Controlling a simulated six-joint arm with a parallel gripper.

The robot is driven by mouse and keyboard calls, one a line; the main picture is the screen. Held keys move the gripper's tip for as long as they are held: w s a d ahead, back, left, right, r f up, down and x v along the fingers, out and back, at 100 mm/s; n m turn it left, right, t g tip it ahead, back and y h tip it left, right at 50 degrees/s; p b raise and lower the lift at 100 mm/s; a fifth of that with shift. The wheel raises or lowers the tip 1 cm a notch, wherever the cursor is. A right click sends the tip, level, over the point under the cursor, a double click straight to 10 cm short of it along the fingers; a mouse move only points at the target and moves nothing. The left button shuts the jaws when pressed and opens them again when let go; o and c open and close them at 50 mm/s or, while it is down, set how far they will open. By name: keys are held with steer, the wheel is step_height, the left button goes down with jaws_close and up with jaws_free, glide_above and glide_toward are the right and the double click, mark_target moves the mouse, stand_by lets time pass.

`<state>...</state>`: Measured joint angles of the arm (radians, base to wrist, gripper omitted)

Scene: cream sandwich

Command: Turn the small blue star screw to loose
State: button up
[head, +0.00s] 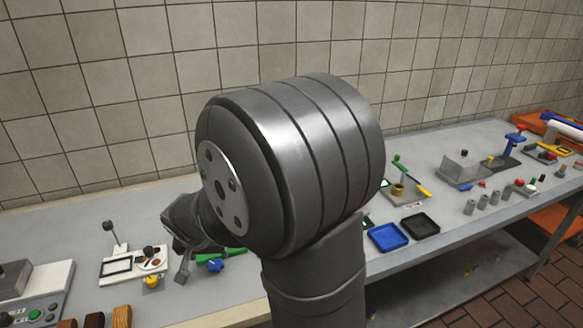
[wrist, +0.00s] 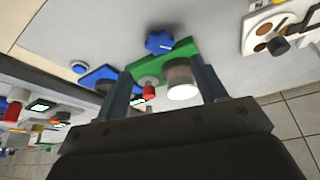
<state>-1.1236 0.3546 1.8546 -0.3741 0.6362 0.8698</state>
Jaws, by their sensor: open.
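The small blue star screw (wrist: 160,41) shows in the wrist view just beyond the fingertips, close to the far edge of a green plate (wrist: 205,49). In the head view the blue star (head: 215,265) sits to the right of the fingers, near a green part (head: 232,252). My gripper (wrist: 161,68) is open, with one finger on each side of a white and grey cylinder (wrist: 181,80) and a small red-capped part (wrist: 149,88); nothing is held. In the head view my gripper (head: 182,262) is low over the bench, partly hidden by my own arm.
A yellow knob (head: 151,281) and a white panel (head: 133,263) lie left of my gripper. A blue tray (head: 387,236) and a black tray (head: 420,225) lie right. A blue part (wrist: 100,78) is beside the left finger. Bare bench lies beyond the star.

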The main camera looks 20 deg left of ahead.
steer(key=v, duration=1.1)
steer(key=w+d+r+n+h, duration=0.1)
steer(key=w+d+r, duration=0.1)
steer(key=w+d, duration=0.2)
steer(key=w+d+r+n+h, duration=0.1)
steer(key=w+d+r+n, duration=0.1)
steer(key=w, duration=0.9)
steer(key=w+d+r+n, duration=0.2)
steer(key=w+d+r, duration=0.1)
steer(key=w+d, duration=0.3)
steer(key=shift+w+r+g+h, duration=0.3)
steer(key=shift+w+g+h, duration=0.1)
steer(key=shift+w, duration=0.35)
steer(key=m+g, duration=0.3)
glide_above(215, 264)
step_height(215, 264, down, 8)
steer(key=shift+y, duration=0.3)
step_height(215, 264, down, 17)
steer(key=shift+r, duration=0.1)
